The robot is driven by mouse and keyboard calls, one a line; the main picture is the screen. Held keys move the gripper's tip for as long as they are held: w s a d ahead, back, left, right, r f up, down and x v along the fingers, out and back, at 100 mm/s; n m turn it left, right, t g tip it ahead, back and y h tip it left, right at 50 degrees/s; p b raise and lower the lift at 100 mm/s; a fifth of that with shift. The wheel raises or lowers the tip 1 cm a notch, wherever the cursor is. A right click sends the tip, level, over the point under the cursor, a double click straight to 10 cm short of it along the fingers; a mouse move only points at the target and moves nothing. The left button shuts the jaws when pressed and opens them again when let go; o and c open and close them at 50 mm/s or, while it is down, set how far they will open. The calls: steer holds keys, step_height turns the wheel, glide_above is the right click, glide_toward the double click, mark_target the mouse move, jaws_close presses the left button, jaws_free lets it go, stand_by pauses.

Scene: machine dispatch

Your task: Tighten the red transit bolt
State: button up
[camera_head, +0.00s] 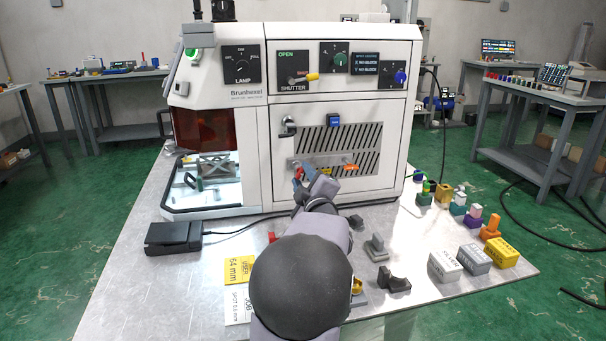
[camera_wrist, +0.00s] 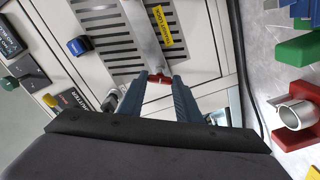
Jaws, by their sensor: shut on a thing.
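The red transit bolt (camera_head: 298,173) is at the left end of a grey bar (camera_head: 310,166) across the machine's vented front panel. In the wrist view the bolt (camera_wrist: 159,78) shows as a small red head at the bar's near end. My gripper (camera_wrist: 158,82) has its two blue fingers on either side of the bolt, shut on it. In the head view my gripper (camera_head: 301,182) reaches up to the panel from the front, and my arm hides part of the table. The bolt's threads are not visible.
The bar carries a yellow label (camera_wrist: 162,25) and an orange piece (camera_head: 350,167). A blue square piece (camera_head: 333,120) and a door handle (camera_head: 289,126) are above. A black pedal-like box (camera_head: 174,237) is at left; grey brackets (camera_head: 376,246) and labelled blocks (camera_head: 474,259) are at right.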

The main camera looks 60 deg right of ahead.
steer(key=m+p, duration=0.7)
steer(key=m, duration=0.7)
steer(key=shift+f, duration=0.15)
steer(key=m+p, duration=0.3)
steer(key=m, duration=0.3)
steer(key=shift+a+p, duration=0.1)
steer(key=shift+p, duration=0.3)
steer(key=shift+f+m+p, duration=0.15)
steer(key=shift+m+p, duration=5.05)
steer(key=shift+m, duration=5.9)
